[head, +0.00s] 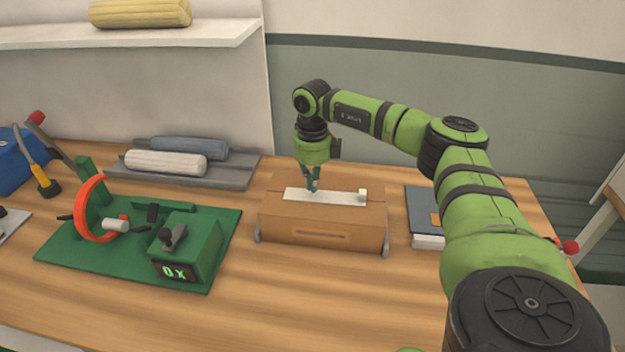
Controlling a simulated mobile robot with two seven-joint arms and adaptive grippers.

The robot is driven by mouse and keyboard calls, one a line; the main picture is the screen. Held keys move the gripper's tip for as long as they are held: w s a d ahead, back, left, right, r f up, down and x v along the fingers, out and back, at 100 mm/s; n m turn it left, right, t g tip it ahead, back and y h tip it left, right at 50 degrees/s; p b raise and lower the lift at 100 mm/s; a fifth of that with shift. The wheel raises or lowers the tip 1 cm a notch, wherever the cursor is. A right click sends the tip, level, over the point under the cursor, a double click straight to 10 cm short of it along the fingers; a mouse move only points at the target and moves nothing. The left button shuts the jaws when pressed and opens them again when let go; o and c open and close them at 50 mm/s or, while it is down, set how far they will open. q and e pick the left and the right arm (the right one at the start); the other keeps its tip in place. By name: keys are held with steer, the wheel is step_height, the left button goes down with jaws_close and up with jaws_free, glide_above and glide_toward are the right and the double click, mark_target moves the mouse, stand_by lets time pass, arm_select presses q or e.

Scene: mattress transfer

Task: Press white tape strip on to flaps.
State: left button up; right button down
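A closed cardboard box (345,222) stands on the wooden table in the middle. A white tape strip (336,197) lies along its top, over the flaps (275,202). A small pale block sits at the strip's right end. My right gripper (313,190) points straight down at the left part of the strip, its fingertips at or just above the tape. The fingers look close together, but they are too small to tell whether they are shut. My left gripper is not in view.
A green tape dispenser station (210,258) with an orange ring (84,209) stands left of the box. A grey tray (190,181) with rolls is behind it. A dark blue-grey item (421,203) lies right of the box. Bare table lies in front.

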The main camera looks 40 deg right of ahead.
steer(key=shift+f+b, duration=0.55)
steer(key=shift+f, duration=0.55)
stand_by(0.6)
step_height(320, 180, up, 7)
steer(key=p, duration=0.6)
steer(key=shift+r, duration=0.15)
stand_by(0.4)
